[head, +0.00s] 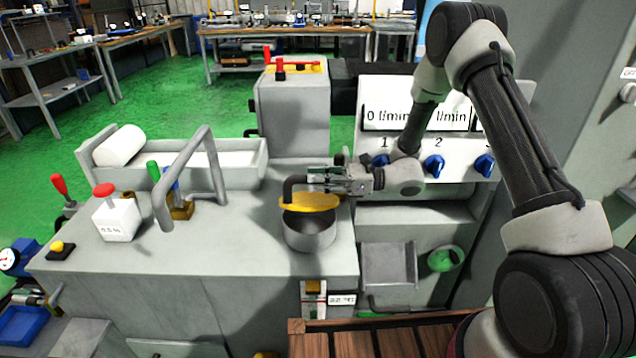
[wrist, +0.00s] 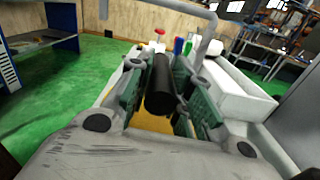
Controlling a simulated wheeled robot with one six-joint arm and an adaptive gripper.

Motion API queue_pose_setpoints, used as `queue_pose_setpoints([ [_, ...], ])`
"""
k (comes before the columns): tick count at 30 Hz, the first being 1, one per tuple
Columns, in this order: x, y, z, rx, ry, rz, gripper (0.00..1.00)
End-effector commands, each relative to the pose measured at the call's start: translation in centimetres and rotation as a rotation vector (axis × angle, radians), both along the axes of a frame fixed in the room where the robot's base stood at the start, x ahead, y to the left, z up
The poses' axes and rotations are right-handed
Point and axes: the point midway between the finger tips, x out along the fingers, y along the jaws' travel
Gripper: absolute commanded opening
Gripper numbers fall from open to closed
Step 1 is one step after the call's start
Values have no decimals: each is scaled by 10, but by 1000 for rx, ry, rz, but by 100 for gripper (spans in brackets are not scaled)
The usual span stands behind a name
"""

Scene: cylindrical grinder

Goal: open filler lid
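The filler lid (head: 309,202) is yellow with a dark handle (head: 290,187). It sits raised and tilted above the grey round filler neck (head: 310,236), whose dark inside shows below the lid's near edge. My gripper (head: 312,181) reaches in from the right at the lid's handle. In the wrist view the black handle (wrist: 162,88) lies between the two green-sided fingers, which look closed on it. A strip of the yellow lid (wrist: 150,123) shows below the handle. The exact finger contact is partly hidden.
A bent grey pipe (head: 212,170) rises left of the filler. A white box with a red button (head: 117,218) and a tray with a white roll (head: 225,160) stand further left. A panel with blue knobs (head: 433,166) is close behind my wrist.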

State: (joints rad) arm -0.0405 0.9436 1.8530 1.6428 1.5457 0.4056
Motion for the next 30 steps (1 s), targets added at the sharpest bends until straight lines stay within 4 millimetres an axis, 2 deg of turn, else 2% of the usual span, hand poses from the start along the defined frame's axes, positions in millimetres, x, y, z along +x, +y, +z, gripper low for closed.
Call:
queue_pose_setpoints([
  [3, 1, 0, 2, 3, -4, 0, 44],
  [16, 0, -5, 0, 0, 0, 0, 44],
  [24, -1, -50, 0, 1, -1, -3, 44],
  [30, -2, -73, 0, 1, -1, -1, 44],
])
